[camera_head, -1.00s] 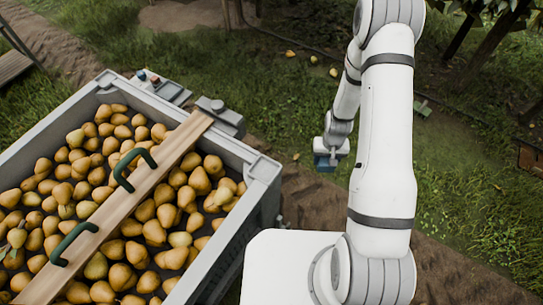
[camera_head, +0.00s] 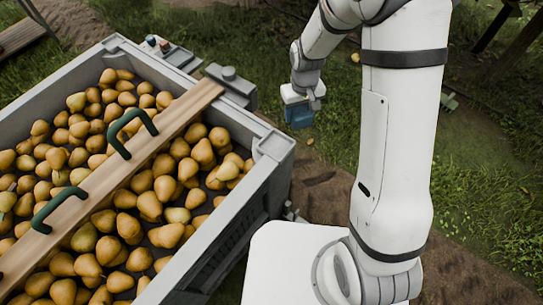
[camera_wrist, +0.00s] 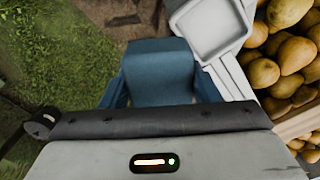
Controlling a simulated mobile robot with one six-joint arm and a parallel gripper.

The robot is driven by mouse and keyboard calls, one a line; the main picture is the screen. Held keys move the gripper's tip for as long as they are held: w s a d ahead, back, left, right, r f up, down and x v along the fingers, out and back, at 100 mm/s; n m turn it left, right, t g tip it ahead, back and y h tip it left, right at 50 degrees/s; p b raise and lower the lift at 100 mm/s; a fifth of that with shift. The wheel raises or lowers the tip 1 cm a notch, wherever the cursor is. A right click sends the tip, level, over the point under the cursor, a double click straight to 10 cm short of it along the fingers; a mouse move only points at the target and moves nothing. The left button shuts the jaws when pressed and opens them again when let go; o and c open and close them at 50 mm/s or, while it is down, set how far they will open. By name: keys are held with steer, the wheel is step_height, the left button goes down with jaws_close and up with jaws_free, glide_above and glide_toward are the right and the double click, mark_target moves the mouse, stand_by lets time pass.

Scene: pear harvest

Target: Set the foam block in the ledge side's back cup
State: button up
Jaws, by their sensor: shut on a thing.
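My gripper (camera_head: 301,98) is shut on a blue foam block (camera_head: 299,116) and holds it in the air to the right of the pear crate, past its corner. In the wrist view the foam block (camera_wrist: 160,72) sits between the two fingers.
The grey crate (camera_head: 262,182) is full of pears. A wooden beam (camera_head: 110,180) with two green handles lies across it, ending at a grey bracket (camera_head: 231,84). The crate's raised corner (camera_wrist: 211,27) is close to the block in the wrist view. Grass and dirt lie to the right.

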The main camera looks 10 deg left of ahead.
steer(key=s+a+r+n+b, duration=0.3)
steer(key=s+a+r+b, duration=0.15)
steer(key=a, duration=0.25)
steer(key=f+b, duration=0.1)
steer(key=f, duration=0.4)
steer(key=f+b, duration=0.1)
steer(key=f, duration=0.4)
steer(key=shift+d, duration=0.2)
steer(key=shift+f+b, duration=0.4)
steer(key=shift+f, duration=0.05)
steer(key=o, duration=1)
steer(key=shift+r, duration=0.1)
step_height(320, 180, up, 13)
steer(key=p, duration=0.3)
steer(key=shift+p, duration=0.4)
